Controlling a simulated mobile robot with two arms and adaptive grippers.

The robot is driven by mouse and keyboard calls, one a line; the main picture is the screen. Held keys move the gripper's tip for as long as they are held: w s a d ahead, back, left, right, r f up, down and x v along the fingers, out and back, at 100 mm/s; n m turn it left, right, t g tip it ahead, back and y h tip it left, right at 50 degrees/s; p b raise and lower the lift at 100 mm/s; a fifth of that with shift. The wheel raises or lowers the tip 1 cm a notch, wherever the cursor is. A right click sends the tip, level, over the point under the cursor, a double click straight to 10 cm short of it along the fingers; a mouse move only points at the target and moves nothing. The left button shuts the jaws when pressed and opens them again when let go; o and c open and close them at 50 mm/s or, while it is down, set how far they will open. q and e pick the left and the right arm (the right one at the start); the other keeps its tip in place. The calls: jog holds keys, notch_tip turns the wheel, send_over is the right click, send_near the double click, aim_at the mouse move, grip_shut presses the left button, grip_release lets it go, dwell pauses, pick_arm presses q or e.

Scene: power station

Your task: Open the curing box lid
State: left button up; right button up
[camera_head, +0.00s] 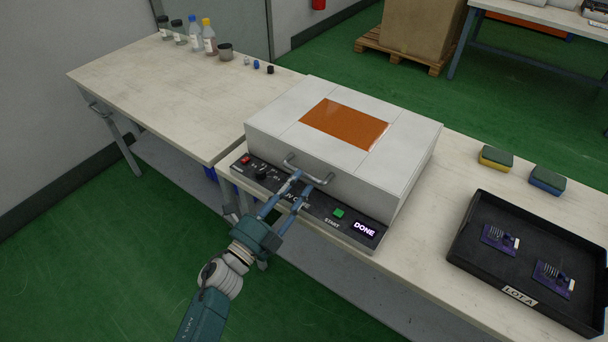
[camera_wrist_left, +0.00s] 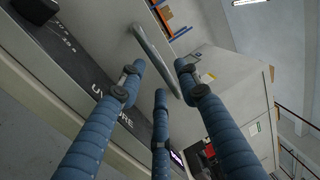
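The curing box (camera_head: 345,135) is a white box on a bench, with an orange window (camera_head: 346,123) in its lid. The lid is shut. A metal handle (camera_head: 318,179) is on the front, above a black panel with a green START button (camera_head: 338,212) and a display (camera_head: 365,229) reading DONE. My left gripper (camera_head: 298,189) is at the handle from the front. In the left wrist view its fingers (camera_wrist_left: 160,85) are spread, and the handle (camera_wrist_left: 157,58) runs between and just beyond the tips; contact cannot be told. My right gripper is not in view.
A black tray (camera_head: 461,236) labelled LOT A holds two purple boards, right of the box. Two sponges (camera_head: 496,158) lie behind it. Bottles (camera_head: 209,37) and small caps stand on the left bench (camera_head: 150,95). The bench left of the box is mostly clear.

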aim_at(304, 176)
pick_arm(q)
jog(key=shift+x, duration=1.9)
grip_shut()
